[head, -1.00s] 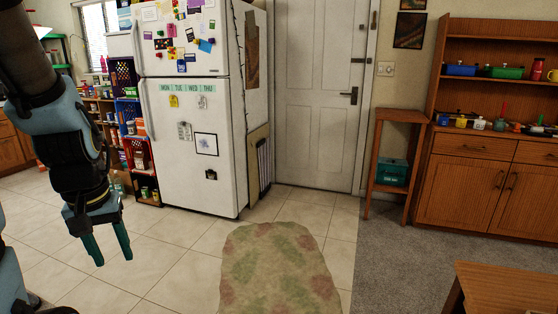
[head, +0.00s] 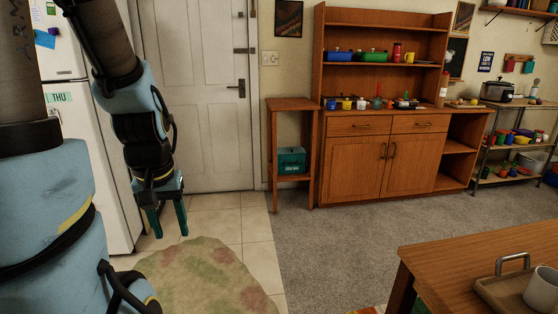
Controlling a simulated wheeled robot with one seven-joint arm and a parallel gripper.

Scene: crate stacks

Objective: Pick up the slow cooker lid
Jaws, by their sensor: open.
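A slow cooker (head: 497,91) with a dark body stands on top of the metal shelf rack at the far right of the head view. Its lid (head: 499,82) appears to sit on top of it, small and hard to make out at this distance. My gripper (head: 165,221) hangs at the left of the view, pointing down, with its two teal fingers apart and nothing between them. It is far from the slow cooker, across the room.
A wooden table (head: 440,260) with a tray (head: 500,290) and a white mug (head: 542,289) fills the lower right. A wooden hutch (head: 355,160) and a small stand (head: 292,103) line the wall. Grey carpet (head: 330,240) between them is clear. A fridge (head: 95,150) stands left.

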